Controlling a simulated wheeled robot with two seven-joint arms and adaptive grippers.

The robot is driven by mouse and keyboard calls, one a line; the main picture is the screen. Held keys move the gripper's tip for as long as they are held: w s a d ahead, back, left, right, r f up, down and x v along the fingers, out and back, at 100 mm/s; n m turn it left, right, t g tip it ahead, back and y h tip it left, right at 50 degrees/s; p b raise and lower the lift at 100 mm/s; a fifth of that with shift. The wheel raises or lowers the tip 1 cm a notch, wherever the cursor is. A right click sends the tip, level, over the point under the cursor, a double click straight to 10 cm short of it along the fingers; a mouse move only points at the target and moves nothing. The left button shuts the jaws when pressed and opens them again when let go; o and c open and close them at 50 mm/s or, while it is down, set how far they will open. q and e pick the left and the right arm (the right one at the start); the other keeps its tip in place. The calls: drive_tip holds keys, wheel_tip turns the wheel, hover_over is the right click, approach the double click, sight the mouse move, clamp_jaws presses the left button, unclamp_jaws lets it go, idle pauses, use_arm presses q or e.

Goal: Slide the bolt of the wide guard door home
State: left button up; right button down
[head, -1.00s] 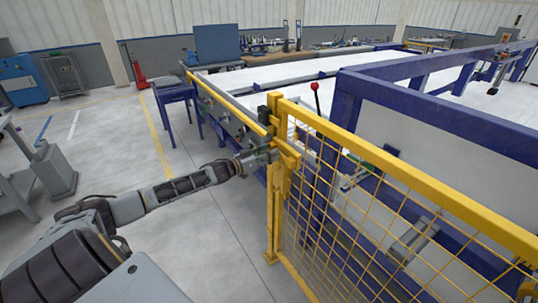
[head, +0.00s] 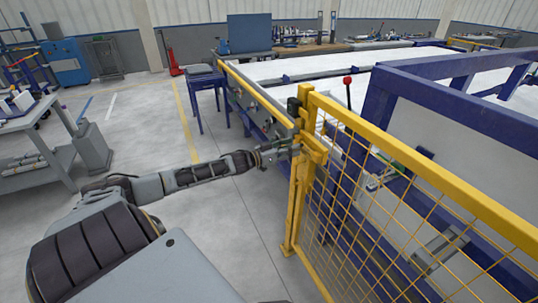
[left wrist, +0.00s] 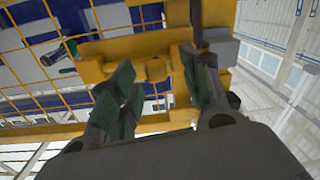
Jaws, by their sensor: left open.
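The wide guard door (head: 400,190) is a yellow frame with yellow mesh, running from the yellow post (head: 300,185) toward the lower right in the head view. Its yellow bolt fitting (head: 315,147) sits near the top of the post. My left gripper (head: 290,150) is at this fitting, from the left. In the left wrist view my left gripper (left wrist: 158,78) is open, its two green-padded fingers on either side of a short round yellow part (left wrist: 155,68) of the bolt fitting. I cannot tell whether the fingers touch it. My right gripper is in no view.
A blue machine frame (head: 450,115) stands behind the door. A yellow-railed conveyor side (head: 255,95) runs back from the post. A grey cart (head: 35,150) stands at the left. The floor (head: 225,220) left of the post is clear.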

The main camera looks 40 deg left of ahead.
use_arm(q)
drive_tip(key=v, duration=0.9)
idle(1.4)
drive_tip(key=shift+s+a, duration=0.15)
idle(0.4)
drive_tip(key=shift+m, duration=0.3)
